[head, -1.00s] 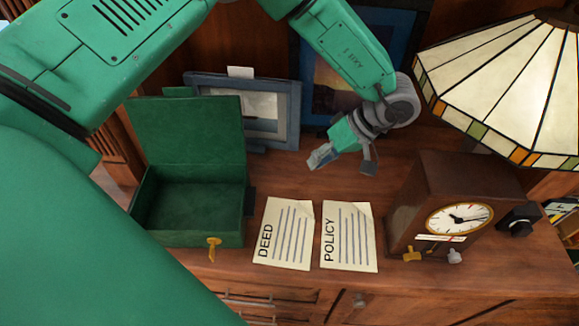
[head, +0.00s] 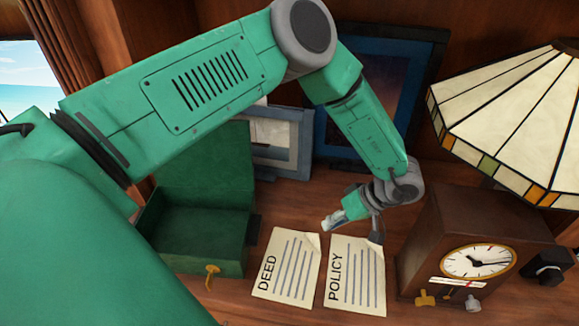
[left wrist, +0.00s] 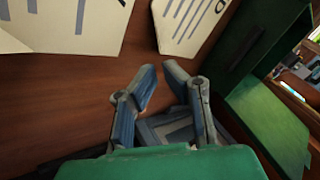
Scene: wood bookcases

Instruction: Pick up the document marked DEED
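The DEED document (head: 287,267) is a cream sheet with a folded corner, flat on the wooden top; it also shows in the left wrist view (left wrist: 185,22). The similar POLICY document (head: 357,277) lies just right of it, and shows at the upper left of the wrist view (left wrist: 70,22). My left gripper (head: 353,231) is over the far edge of the documents, nearer POLICY in the head view. Its fingers (left wrist: 161,72) are apart with nothing between them, just short of the DEED sheet's edge in the wrist view. My right gripper is out of view.
An open green box (head: 203,225) with a gold key (head: 211,275) stands left of the documents. A wooden clock (head: 470,240) stands right, under a stained-glass lamp (head: 510,120). Picture frames (head: 290,150) lean behind. Part of the box is hidden by my arm.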

